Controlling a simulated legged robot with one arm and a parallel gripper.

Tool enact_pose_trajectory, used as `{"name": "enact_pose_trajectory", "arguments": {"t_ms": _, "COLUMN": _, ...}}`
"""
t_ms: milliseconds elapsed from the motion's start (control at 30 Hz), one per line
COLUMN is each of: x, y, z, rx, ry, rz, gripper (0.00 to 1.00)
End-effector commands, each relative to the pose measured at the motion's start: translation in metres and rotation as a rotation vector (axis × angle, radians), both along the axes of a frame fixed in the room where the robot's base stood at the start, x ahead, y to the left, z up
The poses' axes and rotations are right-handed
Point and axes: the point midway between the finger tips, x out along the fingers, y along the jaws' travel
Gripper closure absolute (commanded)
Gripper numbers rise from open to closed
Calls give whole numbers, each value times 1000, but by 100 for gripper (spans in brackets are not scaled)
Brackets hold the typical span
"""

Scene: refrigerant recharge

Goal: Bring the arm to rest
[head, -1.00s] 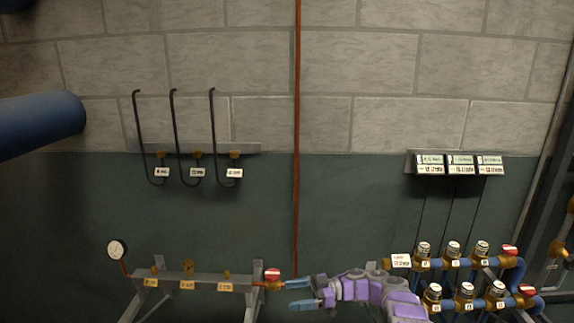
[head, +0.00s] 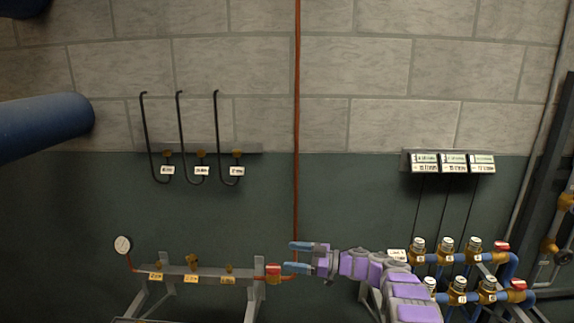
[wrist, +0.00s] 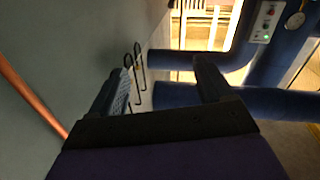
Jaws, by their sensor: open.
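My gripper (head: 301,256) is at the lower middle of the head view, its two blue fingers apart and pointing left. Nothing is between them. The purple and grey arm runs from it to the lower right. The fingers are close to the vertical copper pipe in the picture and near the red-capped valve (head: 273,269) at the right end of the low manifold (head: 205,278); whether they touch the pipe I cannot tell. In the wrist view the fingers (wrist: 160,85) also stand apart, with the wall and dark hoses seen beyond them.
Three black hoses (head: 182,140) hang on a wall rack. A gauge (head: 123,244) stands at the manifold's left. Blue pipes with several brass valves (head: 462,284) are right of my arm, below three display boxes (head: 452,162). A large blue pipe (head: 45,125) juts in at left.

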Motion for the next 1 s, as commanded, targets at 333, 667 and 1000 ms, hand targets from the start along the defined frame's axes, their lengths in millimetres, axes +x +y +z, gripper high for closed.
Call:
{"name": "enact_pose_trajectory", "arguments": {"t_ms": 333, "x": 76, "y": -38, "z": 113, "rx": -38, "ry": -100, "rz": -496, "gripper": 20}}
{"name": "enact_pose_trajectory", "arguments": {"t_ms": 667, "x": 85, "y": -112, "z": 189, "rx": -135, "ry": -64, "rz": -976, "gripper": 20}}
{"name": "enact_pose_trajectory", "arguments": {"t_ms": 1000, "x": 9, "y": -189, "z": 205, "rx": -304, "ry": 154, "rz": -1377, "gripper": 20}}
